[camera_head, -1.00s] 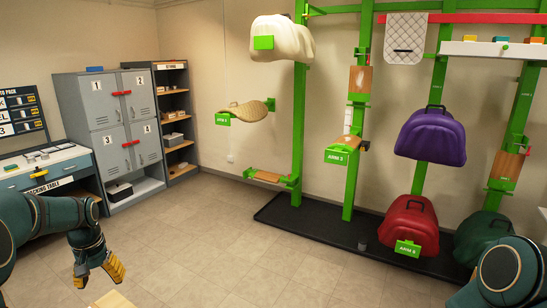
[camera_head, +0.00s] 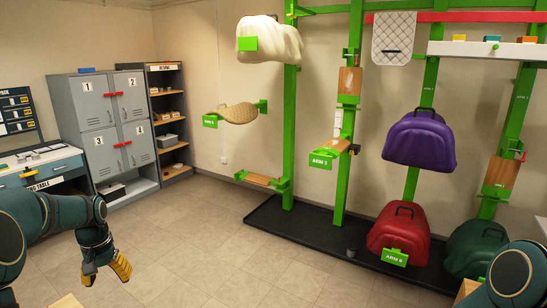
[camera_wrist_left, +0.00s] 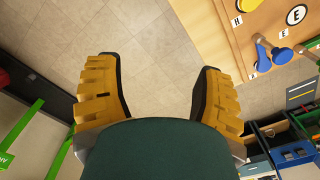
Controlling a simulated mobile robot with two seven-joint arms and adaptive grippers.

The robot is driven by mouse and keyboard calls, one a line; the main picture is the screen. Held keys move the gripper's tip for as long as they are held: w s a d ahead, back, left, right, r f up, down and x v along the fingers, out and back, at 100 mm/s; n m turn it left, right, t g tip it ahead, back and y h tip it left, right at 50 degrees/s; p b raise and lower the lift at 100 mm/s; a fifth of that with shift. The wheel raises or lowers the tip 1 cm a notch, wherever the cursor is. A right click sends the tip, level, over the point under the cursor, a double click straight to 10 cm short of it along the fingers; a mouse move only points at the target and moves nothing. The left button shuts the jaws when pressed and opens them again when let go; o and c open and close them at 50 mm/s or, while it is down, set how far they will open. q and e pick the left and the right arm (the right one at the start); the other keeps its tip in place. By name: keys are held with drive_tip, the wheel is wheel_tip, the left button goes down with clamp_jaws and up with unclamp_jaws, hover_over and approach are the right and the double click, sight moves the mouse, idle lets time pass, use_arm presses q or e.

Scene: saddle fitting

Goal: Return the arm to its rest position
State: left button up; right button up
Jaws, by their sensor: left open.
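My left gripper (camera_head: 106,272) hangs at the lower left of the head view, with yellow ridged fingers pointing down over bare floor. In the left wrist view its two fingers (camera_wrist_left: 158,92) are spread apart, with only floor tiles between them. It holds nothing. My right arm (camera_head: 512,275) shows at the lower right of the head view, but its gripper is out of the picture.
A packing table (camera_head: 45,172) and grey lockers (camera_head: 100,141) stand at left. A green rack (camera_head: 288,150) holds purple (camera_head: 420,140), red (camera_head: 400,228) and green bags. A wooden board (camera_wrist_left: 262,22) with lettered discs lies near the left gripper. The middle floor is clear.

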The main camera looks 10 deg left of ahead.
use_arm(q)
drive_tip(key=s+d+f+m+t+h, duration=0.1)
drive_tip(key=d+f, duration=0.9)
drive_tip(key=d, duration=0.3)
drive_tip(key=d+f+m+h, duration=0.1)
drive_tip(key=d+f+h, duration=0.1)
drive_tip(key=d+f, duration=0.85)
drive_tip(key=s+d+f+t, duration=0.1)
drive_tip(key=s+d+f, duration=0.3)
drive_tip(key=s+d, duration=1.05)
drive_tip(key=shift+h, duration=0.5)
drive_tip(key=b+x, duration=0.5)
drive_tip(key=shift+s+f, duration=0.2)
drive_tip(key=shift+f, duration=0.2)
use_arm(e)
drive_tip(key=f, duration=0.5)
drive_tip(key=shift+s+d+f, duration=0.15)
drive_tip(key=shift+d+f, duration=0.1)
drive_tip(key=shift+f, duration=0.05)
